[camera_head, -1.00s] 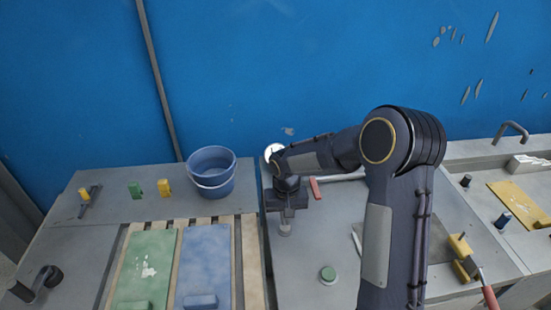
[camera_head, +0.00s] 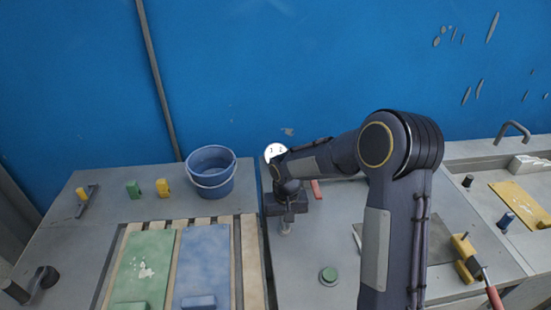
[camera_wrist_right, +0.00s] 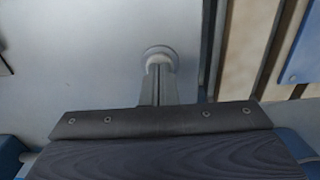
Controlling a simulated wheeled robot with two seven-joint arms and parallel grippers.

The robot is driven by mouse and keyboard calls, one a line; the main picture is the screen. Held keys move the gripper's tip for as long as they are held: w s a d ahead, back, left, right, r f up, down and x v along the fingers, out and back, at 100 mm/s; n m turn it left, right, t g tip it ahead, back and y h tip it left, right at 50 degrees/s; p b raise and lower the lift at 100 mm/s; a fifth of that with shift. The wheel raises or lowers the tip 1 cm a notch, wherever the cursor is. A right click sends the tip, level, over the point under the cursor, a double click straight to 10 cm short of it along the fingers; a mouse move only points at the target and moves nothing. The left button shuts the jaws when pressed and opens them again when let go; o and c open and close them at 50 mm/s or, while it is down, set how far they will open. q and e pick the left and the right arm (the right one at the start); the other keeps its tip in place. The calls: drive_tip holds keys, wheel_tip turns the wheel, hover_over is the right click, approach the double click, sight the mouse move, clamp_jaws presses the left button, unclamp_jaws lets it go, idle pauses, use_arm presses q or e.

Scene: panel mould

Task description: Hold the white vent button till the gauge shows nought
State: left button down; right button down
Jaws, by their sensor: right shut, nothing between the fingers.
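The white vent button (camera_head: 285,232) stands on the grey bench, just below my right gripper (camera_head: 287,219). My right gripper is shut and empty, pointing down. In the right wrist view its fingertips (camera_wrist_right: 160,78) overlap the round pale button (camera_wrist_right: 158,53) and seem to meet it; how far it is pressed I cannot tell. The white gauge (camera_head: 275,150) stands behind my right forearm, its lower part hidden. The digits 1 and 2 show at its top; I see no needle. My left gripper is not in view.
A blue bucket (camera_head: 211,172) stands to the left. Green (camera_head: 146,265) and blue (camera_head: 205,260) panels lie at the front left. A blue wall closes the back.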

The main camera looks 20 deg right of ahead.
idle(0.6)
wheel_tip(320, 180, up, 7)
drive_tip(key=p, duration=0.4)
drive_tip(key=shift+p, duration=0.35)
drive_tip(key=s+r+t+y, duration=0.2)
drive_tip(key=s+r, duration=0.9)
drive_tip(key=s+a+r+t+y, duration=0.1)
drive_tip(key=s, duration=0.6)
drive_tip(key=s+a+r+n+t, duration=0.1)
drive_tip(key=s+a+t, duration=0.1)
drive_tip(key=s, duration=0.5)
drive_tip(key=shift+r+t+y, duration=0.25)
drive_tip(key=shift+t+y, duration=0.05)
drive_tip(key=shift+y, duration=0.1)
